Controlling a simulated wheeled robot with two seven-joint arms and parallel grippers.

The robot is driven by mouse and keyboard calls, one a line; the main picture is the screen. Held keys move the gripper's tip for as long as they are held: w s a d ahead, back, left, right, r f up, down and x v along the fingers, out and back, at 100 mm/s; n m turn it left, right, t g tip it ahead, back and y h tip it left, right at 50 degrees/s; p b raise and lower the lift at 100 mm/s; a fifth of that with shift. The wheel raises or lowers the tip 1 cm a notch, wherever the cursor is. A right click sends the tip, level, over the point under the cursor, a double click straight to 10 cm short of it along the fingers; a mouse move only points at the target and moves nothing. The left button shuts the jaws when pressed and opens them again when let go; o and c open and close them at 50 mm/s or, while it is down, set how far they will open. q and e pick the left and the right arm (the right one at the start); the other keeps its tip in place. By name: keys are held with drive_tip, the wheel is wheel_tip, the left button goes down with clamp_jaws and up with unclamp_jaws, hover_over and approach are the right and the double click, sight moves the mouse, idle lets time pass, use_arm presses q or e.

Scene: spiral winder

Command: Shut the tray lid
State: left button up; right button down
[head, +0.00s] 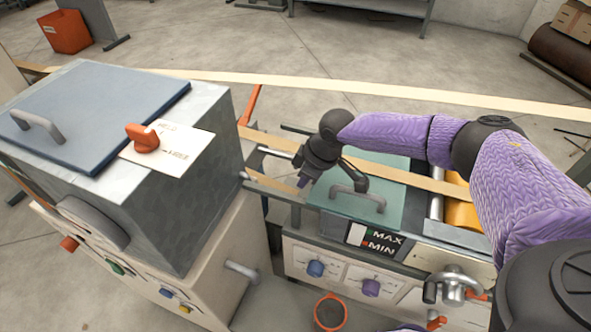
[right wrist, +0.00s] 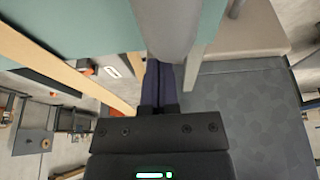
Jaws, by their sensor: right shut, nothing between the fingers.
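The tray lid (head: 385,205) is a teal-green panel with a grey bar handle (head: 358,197), on the tray with the MAX/MIN label. It looks nearly flat; I cannot tell whether it is fully down. My right gripper (head: 303,182) is at the lid's left side, pointing down, its purple fingers together and empty. In the right wrist view the shut fingers (right wrist: 160,82) are below a large, close grey part (right wrist: 165,25), probably the handle, with the teal lid (right wrist: 75,25) behind. Contact is unclear. My left gripper is not in view.
A tan strip (head: 300,148) runs across the tray beside my gripper. A tall grey box with a blue lid (head: 95,105) stands at the left. Knobs, a tap (head: 455,288) and a small orange-rimmed bucket (head: 330,312) are at the front. Open floor lies behind.

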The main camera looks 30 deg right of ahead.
sight(326, 191)
drive_tip(key=shift+s+d, duration=0.25)
drive_tip(key=shift+s, duration=0.1)
drive_tip(key=s+d+p, duration=0.2)
drive_tip(key=s+d, duration=0.1)
drive_tip(key=shift+s+r+p, duration=0.1)
drive_tip(key=shift+s+p, duration=0.15)
drive_tip(key=shift+p, duration=0.05)
drive_tip(key=shift+s+d, duration=0.1)
